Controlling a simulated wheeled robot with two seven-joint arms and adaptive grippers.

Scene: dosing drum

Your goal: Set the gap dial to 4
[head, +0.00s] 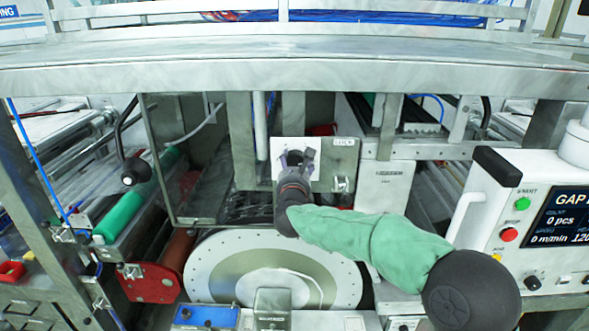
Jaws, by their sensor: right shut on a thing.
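The gap dial's white plate (283,146) is on the grey machine front, near the middle of the head view. My right gripper (298,158) is at this plate, with its dark fingers pointing up at it. It is shut on the dial's knob, which is mostly hidden behind the fingers. The pointer and most of the scale marks are hidden or too small to read, so I cannot tell the dial's setting. My right arm comes in from the lower right in a green sleeve. My left gripper is out of view.
A large white drum disc (215,277) is below the dial. A control panel (514,220) with a screen and coloured buttons stands at the right. A lever with a black ball (135,171) and a green roller (122,213) are at the left. A metal beam (200,82) crosses above.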

